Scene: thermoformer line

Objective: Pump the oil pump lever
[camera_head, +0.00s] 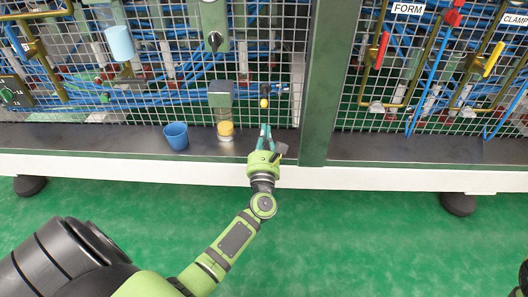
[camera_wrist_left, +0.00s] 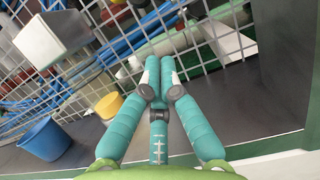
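The oil pump (camera_head: 225,118) is a grey block with a clear and yellow body, standing at the machine's mesh front. To its right hangs what looks like its lever, a thin rod with a yellow and black knob (camera_head: 264,92). My left gripper (camera_head: 265,130) is just below that knob, apart from it in the head view, above the dark ledge. In the left wrist view the teal fingers (camera_wrist_left: 160,66) are together, with nothing visible between them. The knob cannot be made out clearly in the wrist view. My right gripper is out of view.
A blue cup (camera_head: 176,136) stands on the ledge left of the pump; it also shows in the wrist view (camera_wrist_left: 46,139). A green post (camera_head: 322,100) rises right of my gripper. Wire mesh with blue hoses lies behind. The green floor in front is clear.

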